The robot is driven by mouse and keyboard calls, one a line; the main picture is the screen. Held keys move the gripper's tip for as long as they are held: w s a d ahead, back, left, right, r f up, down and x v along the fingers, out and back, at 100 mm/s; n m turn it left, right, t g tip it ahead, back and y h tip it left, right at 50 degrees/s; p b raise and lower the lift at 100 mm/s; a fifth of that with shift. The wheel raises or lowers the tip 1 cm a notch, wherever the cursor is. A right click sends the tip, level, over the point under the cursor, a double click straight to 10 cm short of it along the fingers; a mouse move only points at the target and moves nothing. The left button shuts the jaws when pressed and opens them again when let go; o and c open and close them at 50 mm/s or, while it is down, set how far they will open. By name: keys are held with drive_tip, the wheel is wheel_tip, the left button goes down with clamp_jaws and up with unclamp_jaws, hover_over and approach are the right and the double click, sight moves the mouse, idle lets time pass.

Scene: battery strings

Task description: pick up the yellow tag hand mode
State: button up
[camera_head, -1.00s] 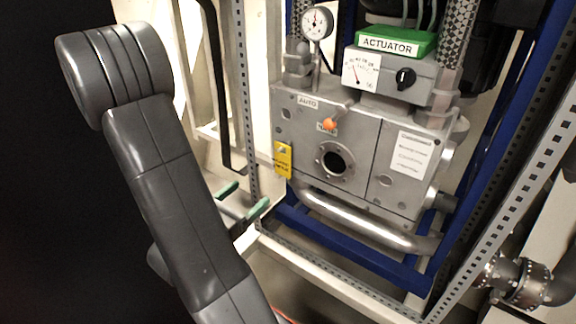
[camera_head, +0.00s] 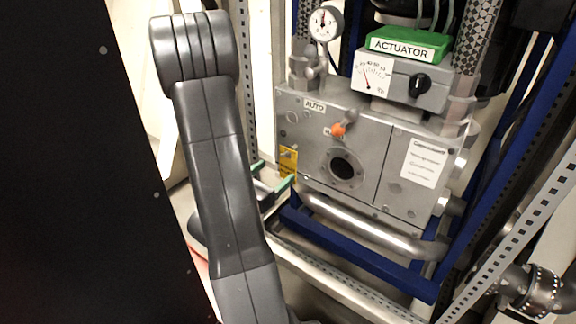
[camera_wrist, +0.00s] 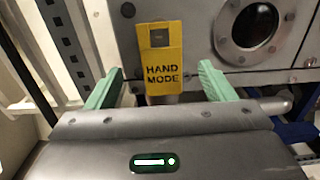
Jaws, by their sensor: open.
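The yellow tag (camera_wrist: 161,60), lettered HAND MODE, hangs upright against the grey actuator housing in the wrist view. In the head view the tag (camera_head: 288,163) is at the left edge of the housing, its lower part partly covered by my gripper. My gripper (camera_wrist: 158,88) has two green fingers, apart, one on each side of the tag's lower part in the picture. Nothing is held. I cannot tell how much depth separates the fingertips from the tag. In the head view my gripper (camera_head: 272,178) is partly hidden behind my arm.
The grey actuator housing (camera_head: 385,165) carries an orange-tipped lever (camera_head: 339,129), a round port (camera_head: 343,168) and a silver pipe (camera_head: 365,226) below. A perforated metal post (camera_wrist: 66,45) stands left of the tag. Blue frame bars (camera_head: 360,262) run beneath. A black panel (camera_head: 80,180) fills the left.

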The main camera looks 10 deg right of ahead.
sight(287, 162)
drive_tip(key=shift+p+x, duration=0.65)
drive_tip(key=shift+x, duration=1.95)
drive_tip(key=c, duration=1.1)
drive_tip(key=shift+o, duration=0.2)
